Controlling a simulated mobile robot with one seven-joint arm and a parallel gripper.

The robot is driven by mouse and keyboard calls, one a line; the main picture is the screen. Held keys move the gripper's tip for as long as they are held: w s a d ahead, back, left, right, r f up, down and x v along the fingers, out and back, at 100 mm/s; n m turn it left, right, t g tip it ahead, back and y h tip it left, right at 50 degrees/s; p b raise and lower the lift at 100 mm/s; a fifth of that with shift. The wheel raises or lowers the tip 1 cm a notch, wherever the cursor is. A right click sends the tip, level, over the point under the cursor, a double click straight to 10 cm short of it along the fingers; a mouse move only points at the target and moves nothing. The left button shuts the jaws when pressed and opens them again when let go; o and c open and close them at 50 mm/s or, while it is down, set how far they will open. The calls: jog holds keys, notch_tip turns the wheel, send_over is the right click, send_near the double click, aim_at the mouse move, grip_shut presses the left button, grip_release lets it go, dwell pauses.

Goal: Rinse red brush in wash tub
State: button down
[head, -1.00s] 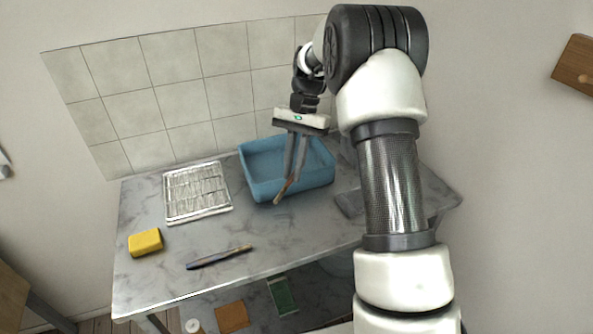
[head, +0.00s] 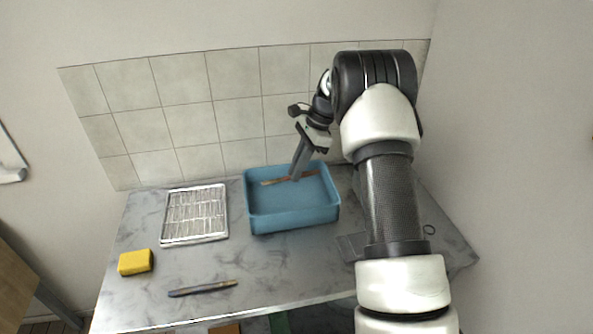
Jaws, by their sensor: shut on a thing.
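The blue wash tub (head: 292,217) stands on the marble-look counter, near the tiled wall. My gripper (head: 294,177) reaches down into the back part of the tub. It is shut on a thin brush (head: 274,182), which lies nearly level, with ends showing on both sides of the fingers. The brush looks brown-orange at this size; a red mark cannot be made out. I cannot tell whether it touches the tub floor or any water.
A white wire rack (head: 195,214) lies left of the tub. A yellow sponge (head: 136,262) and a blue-handled brush (head: 203,288) lie towards the front left. A flat grey item (head: 350,246) lies right of the tub, partly behind my arm.

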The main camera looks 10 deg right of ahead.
aim_at(290, 175)
jog(key=shift+f+b, duration=4.45)
jog(key=shift+f, duration=1.15)
jog(key=shift+r, duration=0.15)
jog(key=shift+r+p, duration=4.15)
jog(key=shift+r, duration=0.85)
jog(key=shift+r+p, duration=1.75)
jog(key=shift+r, duration=0.25)
